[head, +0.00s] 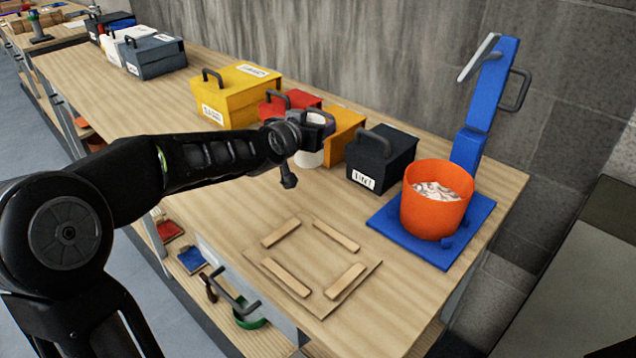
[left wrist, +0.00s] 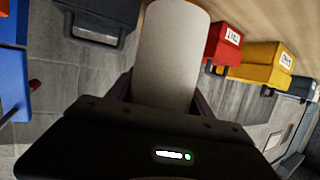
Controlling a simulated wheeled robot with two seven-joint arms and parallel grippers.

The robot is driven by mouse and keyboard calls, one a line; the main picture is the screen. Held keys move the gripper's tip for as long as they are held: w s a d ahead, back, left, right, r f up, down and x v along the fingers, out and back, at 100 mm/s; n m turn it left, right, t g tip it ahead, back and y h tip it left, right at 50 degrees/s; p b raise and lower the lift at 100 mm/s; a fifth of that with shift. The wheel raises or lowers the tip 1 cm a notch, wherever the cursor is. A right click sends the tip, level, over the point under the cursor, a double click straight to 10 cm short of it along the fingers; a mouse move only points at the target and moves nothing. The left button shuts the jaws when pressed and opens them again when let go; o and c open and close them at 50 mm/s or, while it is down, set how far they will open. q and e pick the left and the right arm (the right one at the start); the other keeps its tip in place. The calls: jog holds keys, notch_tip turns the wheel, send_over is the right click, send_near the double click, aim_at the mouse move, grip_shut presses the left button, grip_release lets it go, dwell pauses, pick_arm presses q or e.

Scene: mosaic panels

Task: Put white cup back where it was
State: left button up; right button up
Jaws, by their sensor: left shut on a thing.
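The white cup (head: 309,155) shows only in part in the head view, behind and below my left gripper (head: 312,128), near the red and orange-yellow boxes. In the left wrist view the white cup (left wrist: 172,55) stands large between the two fingers of my left gripper (left wrist: 165,95), which is shut on it. The left wrist view is rolled, so the boxes lie sideways there. I cannot tell whether the cup touches the table. My right gripper is in neither view.
A yellow box (head: 235,100), a red box (head: 283,103), an orange-yellow box (head: 345,128) and a dark box (head: 382,160) line the wall side. An orange bucket (head: 432,215) stands on a blue base (head: 385,222). A wooden frame board (head: 313,262) lies in front.

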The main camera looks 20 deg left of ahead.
pick_arm(q)
jog(key=shift+s, duration=0.1)
notch_tip(320, 180, down, 6)
jog(key=b, duration=0.3)
jog(key=shift+r, duration=0.15)
jog(key=shift+f, duration=0.25)
jog(key=shift+f, duration=1.9)
jog(key=shift+f+b, duration=0.15)
jog(key=shift+b, duration=0.15)
jog(key=o, duration=1.6)
